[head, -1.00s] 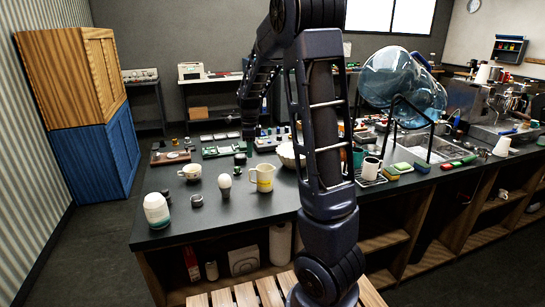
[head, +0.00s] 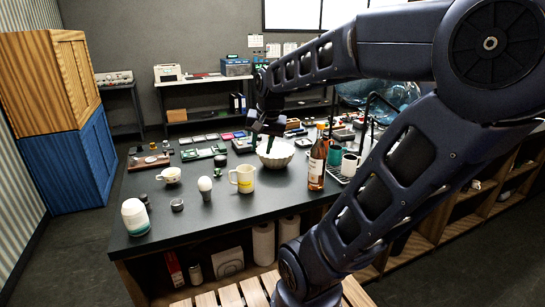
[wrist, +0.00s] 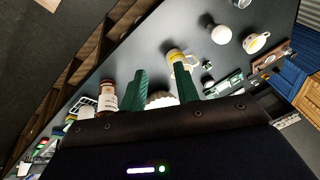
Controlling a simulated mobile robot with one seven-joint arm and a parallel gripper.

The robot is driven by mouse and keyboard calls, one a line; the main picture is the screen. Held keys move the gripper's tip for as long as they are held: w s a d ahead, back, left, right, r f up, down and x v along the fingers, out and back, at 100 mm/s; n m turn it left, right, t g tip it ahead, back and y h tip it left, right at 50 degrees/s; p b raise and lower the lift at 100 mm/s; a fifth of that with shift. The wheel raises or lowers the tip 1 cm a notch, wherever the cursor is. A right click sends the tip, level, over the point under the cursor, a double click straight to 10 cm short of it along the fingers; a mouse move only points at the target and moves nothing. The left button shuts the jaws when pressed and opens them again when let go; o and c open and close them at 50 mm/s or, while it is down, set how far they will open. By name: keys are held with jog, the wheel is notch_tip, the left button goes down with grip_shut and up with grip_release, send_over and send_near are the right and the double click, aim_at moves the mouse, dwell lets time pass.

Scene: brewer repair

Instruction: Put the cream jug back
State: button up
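A cream jug (head: 243,179) with a yellow marking and a handle stands upright on the dark counter, left of a white fluted bowl (head: 276,156). It also shows in the wrist view (wrist: 178,57), beyond one fingertip. My gripper (head: 266,141) hangs above the counter by the bowl, to the right of the jug and apart from it. In the wrist view its two green fingers (wrist: 160,88) are spread, with part of the bowl showing between them. Nothing is held.
Left of the jug are an egg-like white item (head: 205,184), a small dark jar (head: 177,205), a cup (head: 171,175) and a white-and-teal canister (head: 135,217). The front counter between these is clear.

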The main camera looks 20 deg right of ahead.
jog(key=s+n+t, duration=0.1)
jog(key=s+n, duration=0.4)
jog(key=s, duration=0.2)
jog(key=shift+s+d+f+h, duration=0.2)
jog(key=shift+s+f+h, duration=0.1)
jog(key=shift+h, duration=0.1)
